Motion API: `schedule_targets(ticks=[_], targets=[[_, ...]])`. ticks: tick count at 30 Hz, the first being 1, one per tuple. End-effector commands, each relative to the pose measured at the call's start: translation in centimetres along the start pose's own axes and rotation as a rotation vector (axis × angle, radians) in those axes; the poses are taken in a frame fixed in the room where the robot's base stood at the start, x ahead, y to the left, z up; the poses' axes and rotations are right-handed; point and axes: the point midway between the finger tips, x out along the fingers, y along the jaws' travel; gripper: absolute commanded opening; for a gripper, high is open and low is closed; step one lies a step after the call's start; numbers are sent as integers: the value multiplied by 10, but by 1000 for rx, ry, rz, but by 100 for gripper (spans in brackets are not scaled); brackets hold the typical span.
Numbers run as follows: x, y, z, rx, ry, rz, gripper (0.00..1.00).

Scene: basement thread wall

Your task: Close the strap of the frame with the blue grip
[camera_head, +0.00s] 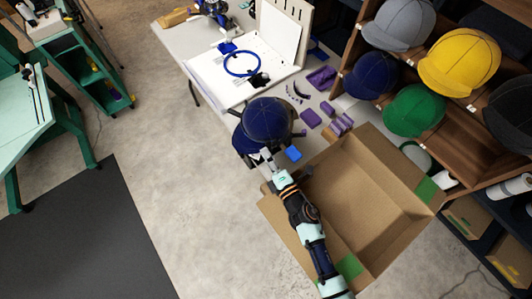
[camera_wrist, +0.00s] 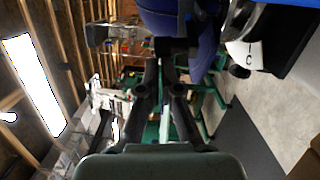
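A small bright blue block (camera_head: 293,153), perhaps a grip, lies right of my gripper. My gripper (camera_head: 267,163) is at the front of the cap, close beside the holder; contact cannot be told. In the wrist view, the two dark fingers (camera_wrist: 161,62) stand close together with nothing clear between them. Blue cap fabric (camera_wrist: 168,20) hangs just above and beyond them. A grey metallic part (camera_wrist: 106,34) lies to their left. I cannot make out the strap clearly.
An open cardboard box (camera_head: 345,205) stands right of my arm. Behind are a white board with a blue ring (camera_head: 242,63) and purple blocks (camera_head: 322,77). Shelves with several caps (camera_head: 459,61) line the right.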

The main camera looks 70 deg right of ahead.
Motion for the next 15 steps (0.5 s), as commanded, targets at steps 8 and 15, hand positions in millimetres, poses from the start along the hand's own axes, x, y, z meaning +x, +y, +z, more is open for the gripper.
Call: schedule_targets(ticks=[8, 15], targets=[[-27, 7, 6, 2, -2, -6, 0], [-56, 4, 44, 2, 0, -4, 0]])
